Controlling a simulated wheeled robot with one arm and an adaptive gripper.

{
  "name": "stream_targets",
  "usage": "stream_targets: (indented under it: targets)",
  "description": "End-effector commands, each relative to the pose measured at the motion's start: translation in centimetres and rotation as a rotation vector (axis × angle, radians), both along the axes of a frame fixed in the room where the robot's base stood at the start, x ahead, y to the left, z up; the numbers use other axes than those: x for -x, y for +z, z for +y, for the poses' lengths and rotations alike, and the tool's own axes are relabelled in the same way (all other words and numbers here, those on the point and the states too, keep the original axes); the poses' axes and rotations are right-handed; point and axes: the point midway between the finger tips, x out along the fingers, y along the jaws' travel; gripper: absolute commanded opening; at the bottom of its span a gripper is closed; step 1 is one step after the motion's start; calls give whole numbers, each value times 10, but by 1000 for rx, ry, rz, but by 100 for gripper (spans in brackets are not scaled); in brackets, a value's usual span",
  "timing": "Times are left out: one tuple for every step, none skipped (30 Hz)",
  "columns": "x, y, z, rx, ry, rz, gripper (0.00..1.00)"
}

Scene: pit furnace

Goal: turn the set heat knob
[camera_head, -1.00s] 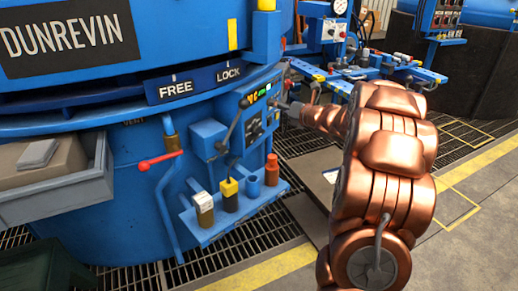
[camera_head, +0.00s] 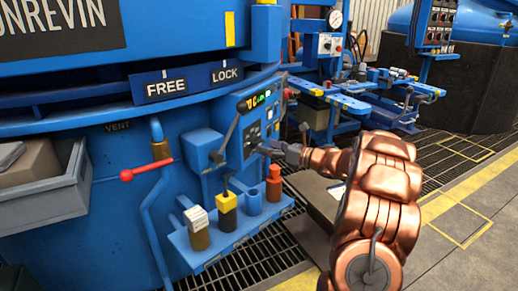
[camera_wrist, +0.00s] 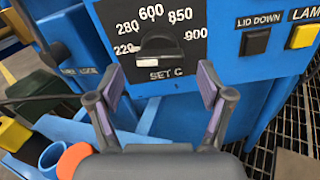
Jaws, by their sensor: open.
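The set heat knob (camera_wrist: 158,46) is a dark knob on a black dial plate (camera_wrist: 117,20) in the wrist view. The plate reads 220, 280, 600, 850, 900 and SET C. My gripper (camera_wrist: 161,84) is open and empty, its two fingers with purple pads pointing toward the dial. The knob shows between and beyond the fingertips, and I see no contact. In the head view my gripper (camera_head: 272,149) is at the front of the blue control panel (camera_head: 243,115), which has a lit display. The knob is too small to make out clearly there.
A shelf (camera_head: 202,251) below the panel holds several containers, including an orange bottle (camera_head: 273,184). A red-handled lever (camera_head: 147,168) stands left of it. In the wrist view, a black LID DOWN button (camera_wrist: 257,42) and a yellow LAMP button (camera_wrist: 302,36) sit right of the dial.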

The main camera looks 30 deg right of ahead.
Motion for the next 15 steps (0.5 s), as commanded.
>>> stream_targets:
  targets:
    - [-6, -2, 5, 1, 3, -1, 79]
    - [-10, -2, 6, 2, 2, 0, 79]
    - [-14, -3, 8, 3, 1, 1, 79]
    - [-17, -3, 10, 3, 2, 1, 79]
    - [-19, -2, 11, 3, 2, 1, 79]
    - [-22, -2, 13, 3, 2, 2, 79]
    - [-24, -2, 14, 3, 2, 2, 79]
    - [-26, -1, 15, 3, 2, 1, 79]
    - [-27, -1, 16, 3, 2, 0, 79]
    - [-29, -1, 16, 3, 2, 0, 79]
    - [-29, -1, 17, 2, 3, 1, 79]
    - [-30, 0, 17, 2, 2, 1, 79]
    - [-30, 0, 18, 3, 2, 0, 79]
    - [-31, 0, 18, 2, 2, 1, 79]
    - [-31, 0, 18, 1, 2, 0, 79]
